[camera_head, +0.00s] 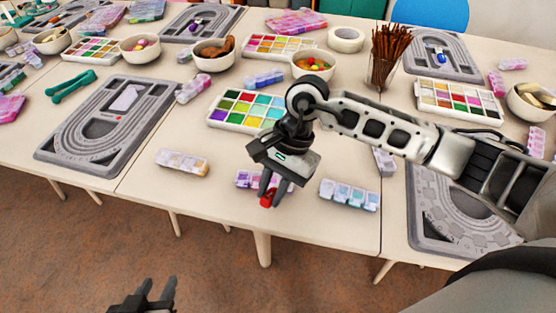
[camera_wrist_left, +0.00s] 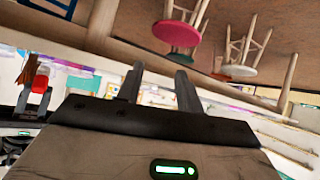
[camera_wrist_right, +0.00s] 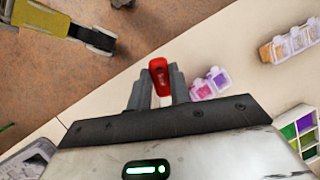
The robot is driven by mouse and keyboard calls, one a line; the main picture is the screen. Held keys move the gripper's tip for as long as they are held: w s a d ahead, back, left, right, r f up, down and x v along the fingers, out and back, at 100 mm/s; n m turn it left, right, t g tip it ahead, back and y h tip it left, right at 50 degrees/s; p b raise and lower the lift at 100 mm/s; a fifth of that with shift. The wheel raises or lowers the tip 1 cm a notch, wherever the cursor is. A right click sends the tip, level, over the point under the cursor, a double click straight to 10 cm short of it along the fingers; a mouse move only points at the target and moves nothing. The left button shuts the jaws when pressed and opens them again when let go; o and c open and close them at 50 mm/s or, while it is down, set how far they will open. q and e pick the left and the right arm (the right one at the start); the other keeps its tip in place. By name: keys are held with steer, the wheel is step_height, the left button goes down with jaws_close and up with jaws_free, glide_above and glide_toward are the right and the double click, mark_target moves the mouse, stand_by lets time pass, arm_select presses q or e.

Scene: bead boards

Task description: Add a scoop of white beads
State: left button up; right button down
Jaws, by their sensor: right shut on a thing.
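My right gripper (camera_head: 268,188) is shut on a small red object (camera_head: 266,200), held above the front part of the table; it also shows upright between the fingertips in the right wrist view (camera_wrist_right: 160,76). I cannot tell whether it is a scoop. A bead box with pink and purple cells (camera_head: 252,180) is partly hidden behind this gripper. A box with pale white and bluish cells (camera_head: 349,195) lies to its right. A box with whitish, purple and orange cells (camera_head: 182,163) lies to its left. My left gripper (camera_head: 156,291) is open and empty, low in front of the table.
A grey bead board (camera_head: 60,148) lies at left, another (camera_head: 428,228) at right behind my right arm. Colour palettes (camera_head: 213,116), bowls (camera_head: 314,72) and a cup of brown sticks (camera_head: 380,76) stand farther back. Bare table lies between the small boxes.

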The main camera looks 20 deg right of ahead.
steer(key=shift+s+a+f+t+h+p, duration=0.3)
steer(key=shift+s+a+t+h+p, duration=0.2)
steer(key=shift+a+t+h, duration=0.3)
steer(key=shift+d+r, duration=0.15)
steer(key=shift+r, duration=0.35)
steer(key=shift+s+a+r+t+h+p, duration=0.1)
steer(key=shift+s+r+t+h+p, duration=0.15)
steer(key=shift+r+p, duration=0.2)
steer(key=shift+s+a+r+t+h+p, duration=0.1)
steer(key=shift+r+h+p, duration=0.25)
steer(key=shift+r, duration=0.15)
